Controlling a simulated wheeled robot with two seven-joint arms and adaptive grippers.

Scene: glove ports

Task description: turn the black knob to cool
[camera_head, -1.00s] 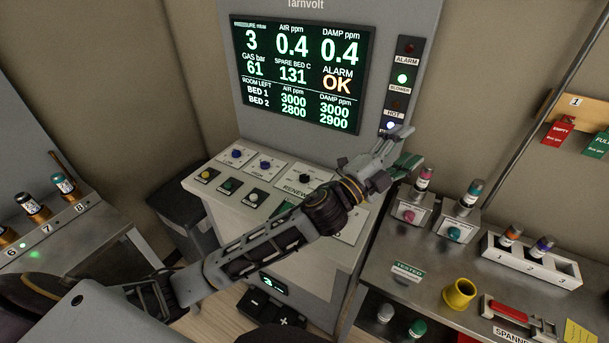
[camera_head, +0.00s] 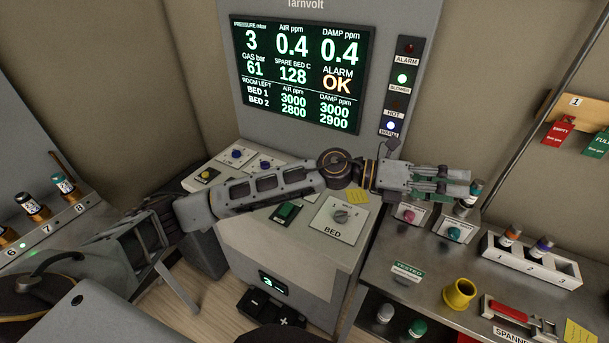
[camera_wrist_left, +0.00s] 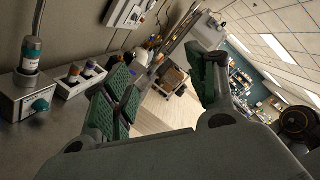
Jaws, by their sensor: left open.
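The sloped console (camera_head: 232,240) stands below the screen. Its RENEW panel, with a small dark knob in the earlier view, is now hidden behind my left arm. My right gripper is in neither view.
The screen (camera_head: 298,75) reads ALARM OK and SPARE BED C 128. Lamps (camera_head: 402,78) stand beside it. A slanted pole (camera_head: 545,105) rises behind the gripper.

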